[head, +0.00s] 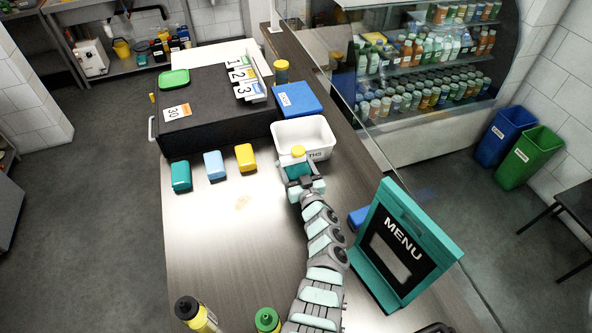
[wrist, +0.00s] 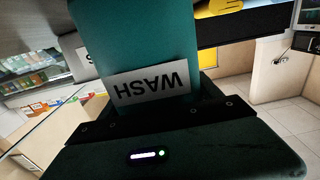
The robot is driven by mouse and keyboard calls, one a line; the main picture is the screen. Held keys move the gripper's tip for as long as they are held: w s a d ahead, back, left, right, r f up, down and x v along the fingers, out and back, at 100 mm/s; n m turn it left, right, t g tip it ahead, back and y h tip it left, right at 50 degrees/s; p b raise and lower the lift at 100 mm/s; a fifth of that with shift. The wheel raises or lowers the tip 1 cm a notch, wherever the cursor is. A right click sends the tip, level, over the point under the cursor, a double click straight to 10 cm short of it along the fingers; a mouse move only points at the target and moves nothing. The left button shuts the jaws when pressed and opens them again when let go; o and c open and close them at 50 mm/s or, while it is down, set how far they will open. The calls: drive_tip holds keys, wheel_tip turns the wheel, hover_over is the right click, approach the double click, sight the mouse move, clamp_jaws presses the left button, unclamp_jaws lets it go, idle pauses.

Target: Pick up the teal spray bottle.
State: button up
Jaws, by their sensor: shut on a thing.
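The teal bottle (head: 298,170) with a yellow top is at the end of my arm in the head view, just in front of a white tub. In the wrist view the bottle (wrist: 135,45) fills the upper middle, with a white label reading WASH upside down. My gripper (head: 301,183) is shut on the bottle. The gripper's dark jaws also cross the wrist view (wrist: 155,118) below the label. The lower part of the bottle is hidden by my gripper, and I cannot tell whether it touches the counter.
The white tub (head: 318,128) stands right behind the bottle. Teal (head: 181,176), light blue (head: 215,165) and yellow (head: 245,157) boxes line up left. A menu stand (head: 403,250) is right of my arm, near the glass screen (head: 350,85).

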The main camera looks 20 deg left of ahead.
wheel_tip(320, 180, up, 20)
drive_tip(key=p, duration=1)
